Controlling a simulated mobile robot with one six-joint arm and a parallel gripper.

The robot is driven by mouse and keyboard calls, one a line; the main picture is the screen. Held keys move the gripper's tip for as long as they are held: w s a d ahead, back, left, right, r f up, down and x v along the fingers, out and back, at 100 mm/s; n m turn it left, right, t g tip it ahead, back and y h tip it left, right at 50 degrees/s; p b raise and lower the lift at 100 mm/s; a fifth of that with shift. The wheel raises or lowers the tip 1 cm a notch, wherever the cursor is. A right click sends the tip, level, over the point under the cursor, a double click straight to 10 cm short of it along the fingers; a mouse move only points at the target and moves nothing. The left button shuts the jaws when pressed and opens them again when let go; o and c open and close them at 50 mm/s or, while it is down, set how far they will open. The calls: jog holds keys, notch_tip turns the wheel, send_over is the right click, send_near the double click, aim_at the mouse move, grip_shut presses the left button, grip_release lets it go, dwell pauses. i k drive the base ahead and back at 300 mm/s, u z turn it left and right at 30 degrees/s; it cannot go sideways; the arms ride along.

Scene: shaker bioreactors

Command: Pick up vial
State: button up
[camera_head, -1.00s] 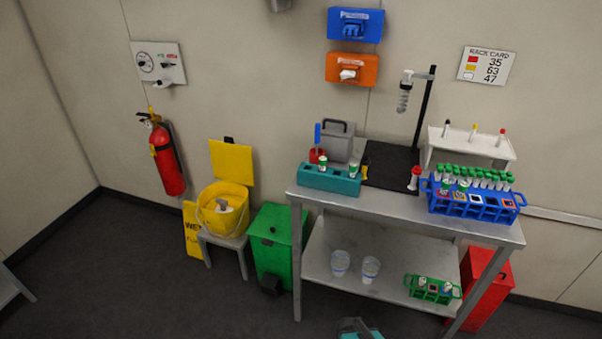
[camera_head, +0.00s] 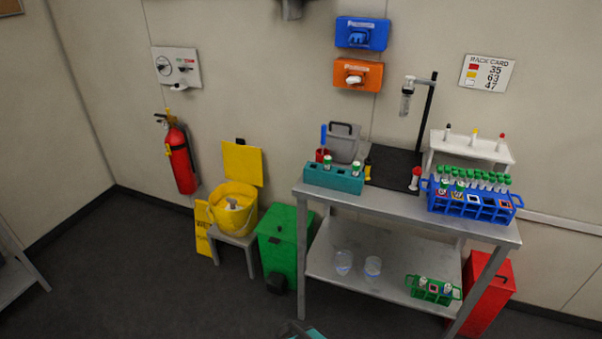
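Several green-capped vials (camera_head: 484,178) stand in a blue rack (camera_head: 486,212) at the right of the steel bench. Two green-capped vials (camera_head: 327,163) stand in a teal rack (camera_head: 333,180) at the bench's left end. Two more vials (camera_head: 423,283) sit in a green rack (camera_head: 432,295) on the lower shelf. A red-topped vial (camera_head: 415,178) stands by the black mat. Three vials with black, yellow and red caps (camera_head: 474,139) stand on a white stand (camera_head: 470,148). My gripper is not clearly visible; only a small teal-grey part, probably of my arm, shows at the bottom edge.
The steel bench (camera_head: 400,205) stands against the wall. Two clear beakers (camera_head: 372,267) are on its lower shelf. A green bin (camera_head: 281,240) and yellow bucket (camera_head: 233,210) stand left of it, a red bin (camera_head: 490,290) at right. The floor in front is open.

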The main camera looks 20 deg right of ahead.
aim_at(327, 159)
jog(key=z, duration=0.2)
jog(key=k, duration=0.2)
jog(key=u, duration=2.65)
jog(key=k, duration=0.3)
jog(key=u, duration=0.75)
jog(key=k, duration=1.2)
jog(key=z, duration=0.65)
